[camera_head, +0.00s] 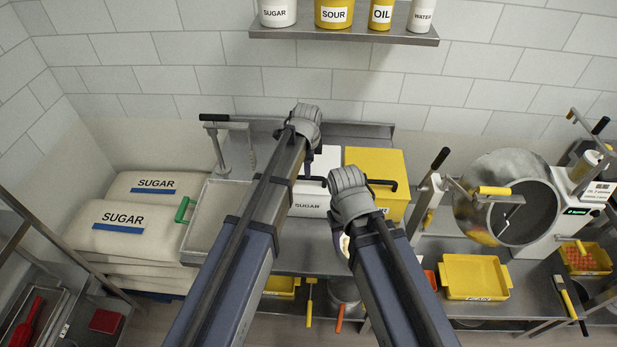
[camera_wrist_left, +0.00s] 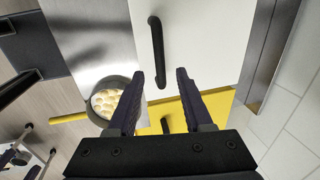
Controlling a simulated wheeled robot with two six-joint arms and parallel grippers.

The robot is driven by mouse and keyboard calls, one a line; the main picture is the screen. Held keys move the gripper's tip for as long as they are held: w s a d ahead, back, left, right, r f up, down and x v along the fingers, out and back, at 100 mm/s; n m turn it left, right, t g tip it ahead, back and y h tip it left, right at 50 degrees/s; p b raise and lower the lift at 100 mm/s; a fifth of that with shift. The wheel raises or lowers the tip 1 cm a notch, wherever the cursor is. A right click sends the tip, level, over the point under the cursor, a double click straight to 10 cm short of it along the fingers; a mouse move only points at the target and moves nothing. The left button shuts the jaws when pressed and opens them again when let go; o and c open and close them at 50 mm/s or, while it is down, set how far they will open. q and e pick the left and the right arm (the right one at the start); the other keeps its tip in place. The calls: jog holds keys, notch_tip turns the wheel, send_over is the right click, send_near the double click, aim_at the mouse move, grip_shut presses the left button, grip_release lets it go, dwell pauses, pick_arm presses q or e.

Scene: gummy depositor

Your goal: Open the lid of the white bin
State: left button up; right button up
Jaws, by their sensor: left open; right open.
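The white bin (camera_head: 314,204), marked SUGAR, stands on the steel counter with its lid down. A black bar handle (camera_wrist_left: 157,52) runs across the white lid (camera_wrist_left: 205,45) in the left wrist view. My left gripper (camera_head: 307,163) is above the bin, its fingers pointing down. In the left wrist view my left gripper (camera_wrist_left: 158,88) is open and empty, with the handle ahead of and between its fingertips, apart from them. My right gripper (camera_head: 349,192) is lower and to the right, near the bin's front; its fingers are largely hidden behind its wrist.
A yellow bin (camera_head: 384,160) with a black handle stands close against the white bin's right side. A pan (camera_wrist_left: 108,103) of pale round pieces is nearby. A metal tray (camera_head: 212,215) and sugar sacks are left. A shelf (camera_head: 345,33) with containers hangs above.

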pick_arm(q)
jog(key=f+b, duration=0.2)
jog(key=w+f+b, duration=0.1)
jog(key=f+b, duration=0.1)
jog(key=f, duration=0.1)
jog(key=shift+f+b, duration=0.25)
jog(key=shift+b, duration=0.05)
grip_shut()
dwell(1.2)
